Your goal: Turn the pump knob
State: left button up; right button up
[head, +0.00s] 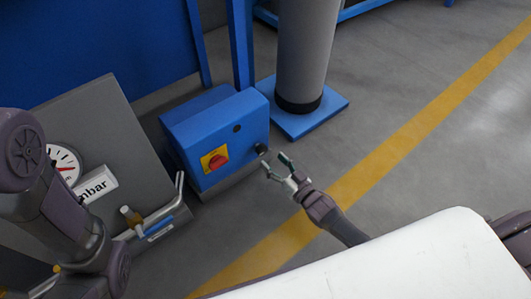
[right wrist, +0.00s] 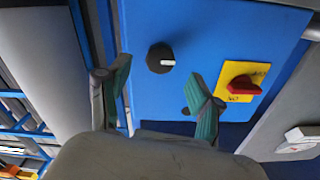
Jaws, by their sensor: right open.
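The blue pump box (head: 203,127) stands on the floor at centre in the head view. Its front carries a black round knob (head: 262,148) with a white pointer mark, clearly seen in the right wrist view (right wrist: 160,58). A red rotary switch (head: 216,161) on a yellow plate sits left of it; it also shows in the right wrist view (right wrist: 241,88). I cannot tell by label which is the pump knob. My right gripper (head: 273,169) is open and empty, in front of the black knob and apart from it. My left gripper is out of view.
A grey column (head: 305,50) on a blue base plate (head: 303,119) stands right behind the box. A grey panel with a gauge (head: 66,165) and a brass-tipped valve (head: 131,217) is at left, partly behind my left arm. The floor at right is clear.

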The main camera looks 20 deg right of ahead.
jog(key=v, duration=0.6)
jog(key=shift+r, duration=0.15)
